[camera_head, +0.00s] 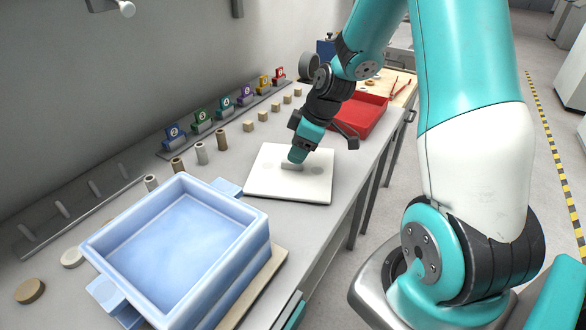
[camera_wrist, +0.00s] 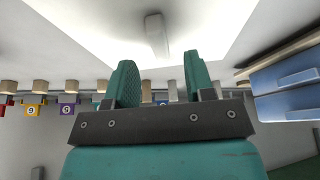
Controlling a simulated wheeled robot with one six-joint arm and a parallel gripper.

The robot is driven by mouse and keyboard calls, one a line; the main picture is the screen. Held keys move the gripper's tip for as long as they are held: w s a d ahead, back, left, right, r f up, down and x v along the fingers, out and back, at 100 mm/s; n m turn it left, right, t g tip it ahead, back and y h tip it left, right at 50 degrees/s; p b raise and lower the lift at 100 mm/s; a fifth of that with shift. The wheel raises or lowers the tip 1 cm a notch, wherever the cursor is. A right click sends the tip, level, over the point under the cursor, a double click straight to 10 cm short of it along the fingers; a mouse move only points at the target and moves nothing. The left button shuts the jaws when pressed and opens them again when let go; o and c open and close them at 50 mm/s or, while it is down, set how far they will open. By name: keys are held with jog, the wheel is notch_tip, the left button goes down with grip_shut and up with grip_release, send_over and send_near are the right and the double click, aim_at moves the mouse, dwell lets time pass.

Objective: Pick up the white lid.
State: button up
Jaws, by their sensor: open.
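The white lid (camera_head: 262,183) is a flat square plate lying on the grey bench, with a small bar handle (camera_head: 291,167) near its middle. My gripper (camera_head: 297,157) is over the lid, pointing down at the handle, which it partly hides in the head view. In the wrist view the lid (camera_wrist: 220,25) fills the upper part and its handle (camera_wrist: 156,36) shows between and beyond the two teal fingers. My gripper (camera_wrist: 159,60) is open there, with nothing between its fingers. Whether the fingertips touch the lid I cannot tell.
A pale blue open box (camera_head: 185,240) stands in front of the lid; it also shows in the wrist view (camera_wrist: 288,75). A red tray (camera_head: 362,118) lies behind. Small cylinders, blocks and numbered coloured holders (camera_head: 174,137) line the wall side. The aisle is on the right.

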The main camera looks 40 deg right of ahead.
aim_at(292, 167)
jog(key=x, duration=0.3)
jog(key=shift+f, duration=0.25)
jog(key=shift+c, duration=0.2)
grip_shut()
jog(key=shift+r, duration=0.15)
